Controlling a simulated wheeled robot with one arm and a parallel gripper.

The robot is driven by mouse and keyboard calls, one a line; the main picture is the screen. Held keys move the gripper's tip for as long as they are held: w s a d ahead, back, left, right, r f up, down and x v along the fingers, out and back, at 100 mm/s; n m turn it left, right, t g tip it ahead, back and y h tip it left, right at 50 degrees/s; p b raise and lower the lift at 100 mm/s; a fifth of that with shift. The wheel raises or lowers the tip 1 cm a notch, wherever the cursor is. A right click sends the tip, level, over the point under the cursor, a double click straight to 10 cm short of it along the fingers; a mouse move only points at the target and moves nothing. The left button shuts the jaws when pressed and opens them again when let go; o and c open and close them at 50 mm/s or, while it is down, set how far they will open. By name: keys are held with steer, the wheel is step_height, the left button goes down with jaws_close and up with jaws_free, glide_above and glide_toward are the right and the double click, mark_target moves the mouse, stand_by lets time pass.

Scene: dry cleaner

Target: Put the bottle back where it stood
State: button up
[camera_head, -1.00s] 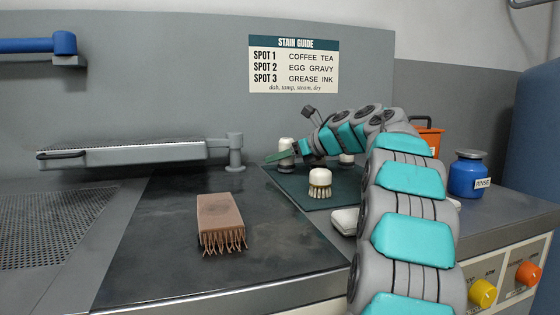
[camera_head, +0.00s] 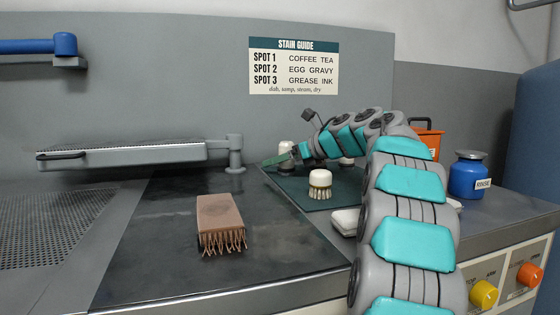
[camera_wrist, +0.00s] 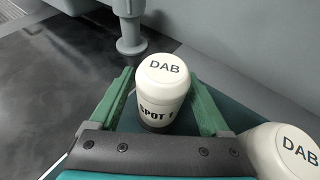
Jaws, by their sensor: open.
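A white bottle marked DAB and SPOT 1 (camera_wrist: 158,84) stands upright between the fingers of my gripper (camera_wrist: 156,86) in the wrist view. The green fingers are open on either side of it; gaps show, more clearly on the left. In the head view my gripper (camera_head: 276,159) is at the back left corner of the dark green mat (camera_head: 343,190), and the bottle (camera_head: 286,146) shows partly behind it. The bottle's base is mostly hidden. A second white DAB bottle (camera_wrist: 286,152) stands at the right in the wrist view, close to my right finger.
A white-topped brush (camera_head: 320,184) stands on the mat. A brown bristled brush (camera_head: 220,221) lies on the dark counter. A metal post (camera_head: 235,153) with a sleeve board (camera_head: 125,153) is left of my gripper. A blue jar (camera_head: 467,177) and orange container (camera_head: 430,140) are right.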

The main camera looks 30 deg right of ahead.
steer(key=shift+r, duration=0.3)
steer(key=shift+s+d, duration=0.15)
steer(key=shift+s, duration=0.15)
steer(key=b+v, duration=0.1)
steer(key=v, duration=1)
steer(key=shift+s+r, duration=0.1)
steer(key=shift+s, duration=0.05)
steer(key=shift+s, duration=0.1)
